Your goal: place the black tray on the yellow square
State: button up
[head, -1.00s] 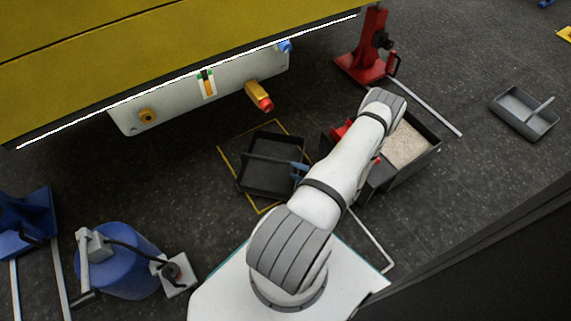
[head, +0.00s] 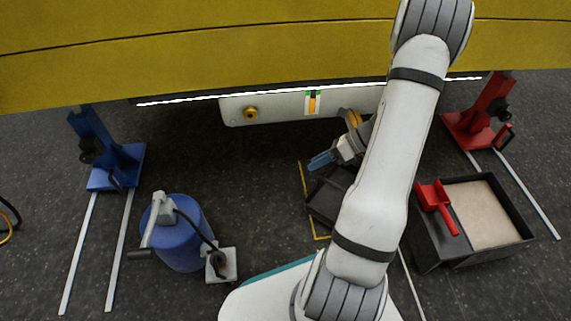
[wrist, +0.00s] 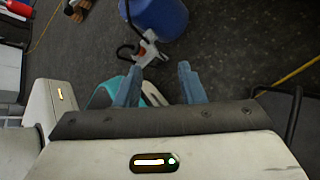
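The black tray (head: 325,205) lies on the floor within the yellow square outline (head: 303,180), whose left edge and near left corner show in the head view. My arm hides much of the tray and the right side of the outline. My gripper (head: 321,160) has blue fingers and appears over the tray's far left part, pointing left. In the wrist view the fingers (wrist: 158,85) stand apart with nothing held between them. A dark handle-like bar (wrist: 292,115) shows at the right of the wrist view, beside the gripper, and a yellow line (wrist: 297,70) runs on the floor there.
A black bin (head: 430,250) with pale granules and a red scoop (head: 437,205) stands right. A blue drum (head: 185,240) and blue stand (head: 115,165) are left, a red stand (head: 480,125) far right. The yellow boom (head: 250,50) overhangs behind. Floor between drum and tray is clear.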

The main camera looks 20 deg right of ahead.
jog(key=s+a+r+n+h, duration=0.5)
jog(key=a+r+n, duration=0.2)
jog(key=n, duration=0.7)
jog(key=s+a+r+n+g+h, duration=0.1)
jog(key=s+a+r+n+h, duration=0.4)
jog(key=r+n, duration=0.6)
jog(key=s+a+n, duration=0.1)
jog(key=a+n, duration=0.1)
jog(key=n, duration=0.1)
jog(key=shift+s+a+r+n+h, duration=0.25)
jog(key=shift+s+a+n+h, duration=0.05)
jog(key=shift+h, duration=0.1)
